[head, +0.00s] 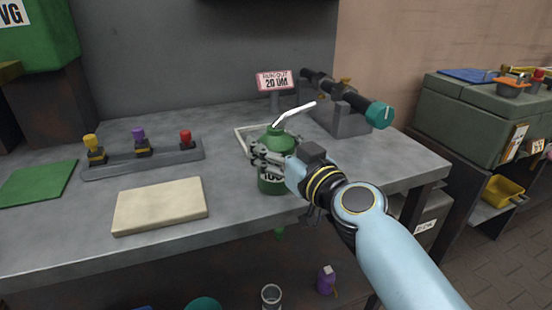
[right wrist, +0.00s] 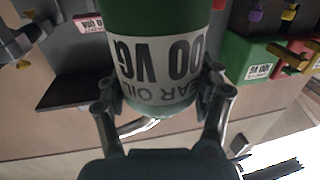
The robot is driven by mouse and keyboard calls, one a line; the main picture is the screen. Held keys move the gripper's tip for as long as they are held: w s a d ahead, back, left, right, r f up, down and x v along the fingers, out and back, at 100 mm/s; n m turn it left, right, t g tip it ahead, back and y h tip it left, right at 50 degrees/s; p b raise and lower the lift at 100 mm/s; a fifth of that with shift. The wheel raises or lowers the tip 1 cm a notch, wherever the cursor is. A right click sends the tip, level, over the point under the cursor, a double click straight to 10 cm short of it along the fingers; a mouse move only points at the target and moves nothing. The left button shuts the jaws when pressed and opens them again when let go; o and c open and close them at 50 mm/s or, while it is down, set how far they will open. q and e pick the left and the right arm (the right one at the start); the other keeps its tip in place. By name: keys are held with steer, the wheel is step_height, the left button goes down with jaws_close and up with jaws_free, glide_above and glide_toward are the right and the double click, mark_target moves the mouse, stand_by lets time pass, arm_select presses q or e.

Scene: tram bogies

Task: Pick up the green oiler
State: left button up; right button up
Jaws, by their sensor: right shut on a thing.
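The green oiler (head: 278,143) has a pale bent spout and a label marked 100. It is at the front right part of the grey bench in the head view. My right gripper (head: 268,157) is shut around its body, hiding part of it. In the right wrist view, the oiler's green body and white label (right wrist: 160,62) appear upside down between the two fingers of my right gripper (right wrist: 162,98). I cannot tell whether its base touches the bench. My left gripper is not in view.
A white-outlined square (head: 243,131) lies just behind the oiler. A teal-ended cylinder (head: 379,114) rests on a grey block to the right. A cream pad (head: 160,205), a rack (head: 150,161) with coloured knobs and a green mat (head: 38,183) are to the left.

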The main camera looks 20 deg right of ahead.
steer(key=c, duration=0.5)
steer(key=shift+r, duration=0.1)
